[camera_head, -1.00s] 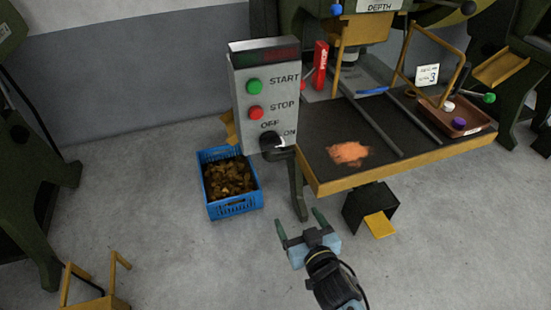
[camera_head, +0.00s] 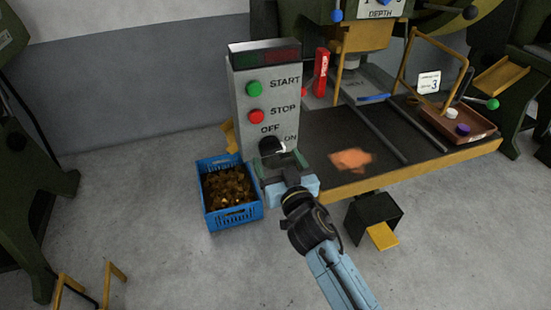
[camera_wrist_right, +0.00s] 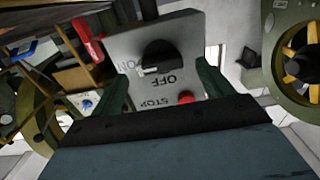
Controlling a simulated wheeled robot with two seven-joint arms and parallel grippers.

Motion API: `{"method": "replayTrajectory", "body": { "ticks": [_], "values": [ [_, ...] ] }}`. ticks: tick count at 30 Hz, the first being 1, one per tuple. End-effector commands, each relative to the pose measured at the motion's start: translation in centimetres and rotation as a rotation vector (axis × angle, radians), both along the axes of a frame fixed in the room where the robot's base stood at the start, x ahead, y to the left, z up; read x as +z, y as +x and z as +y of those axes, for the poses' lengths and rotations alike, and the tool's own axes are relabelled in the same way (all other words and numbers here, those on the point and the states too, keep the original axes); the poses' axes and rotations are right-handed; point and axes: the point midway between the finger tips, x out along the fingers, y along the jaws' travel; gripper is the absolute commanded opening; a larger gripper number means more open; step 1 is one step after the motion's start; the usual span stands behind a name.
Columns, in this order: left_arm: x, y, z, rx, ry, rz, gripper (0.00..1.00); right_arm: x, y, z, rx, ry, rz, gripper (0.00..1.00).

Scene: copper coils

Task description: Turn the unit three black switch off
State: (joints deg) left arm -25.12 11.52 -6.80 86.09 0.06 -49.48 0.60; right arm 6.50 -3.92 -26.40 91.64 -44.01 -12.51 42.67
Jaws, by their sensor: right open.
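The black switch (camera_head: 268,146) is a round knob low on the grey control box (camera_head: 240,115), between the OFF and ON labels. Its white mark points toward ON. It also shows in the right wrist view (camera_wrist_right: 168,52), where the mark points left to ON. My right gripper (camera_head: 280,164) is open just below and in front of the knob. In the right wrist view its green fingers (camera_wrist_right: 162,72) stand apart on either side of the knob, with no visible contact. My left gripper is not in view.
A green START button (camera_head: 254,88) and a red STOP button (camera_head: 256,117) sit above the switch. A blue crate (camera_head: 236,217) of copper-coloured pieces stands on the floor below. The machine table (camera_head: 400,169) is close on the right, with a brown tray (camera_head: 478,136).

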Motion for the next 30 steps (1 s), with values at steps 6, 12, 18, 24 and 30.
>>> {"method": "replayTrajectory", "body": {
  "ticks": [6, 12, 18, 24, 30],
  "values": [
    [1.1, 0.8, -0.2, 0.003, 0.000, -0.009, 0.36, -0.1, 1.9, 0.6, 0.000, 0.000, 0.001, 0.79],
    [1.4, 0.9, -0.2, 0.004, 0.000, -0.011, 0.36, 0.0, 2.2, 0.7, 0.000, 0.000, 0.000, 0.79],
    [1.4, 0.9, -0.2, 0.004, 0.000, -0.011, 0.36, 0.0, 2.2, 0.7, 0.000, 0.001, 0.000, 0.71],
    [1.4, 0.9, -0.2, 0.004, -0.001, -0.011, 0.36, 0.0, 2.2, 0.7, 0.000, 0.001, 0.000, 0.45],
    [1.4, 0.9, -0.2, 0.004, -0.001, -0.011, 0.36, 0.0, 2.1, 0.7, 0.000, -0.002, 0.000, 0.34]
  ]
}}
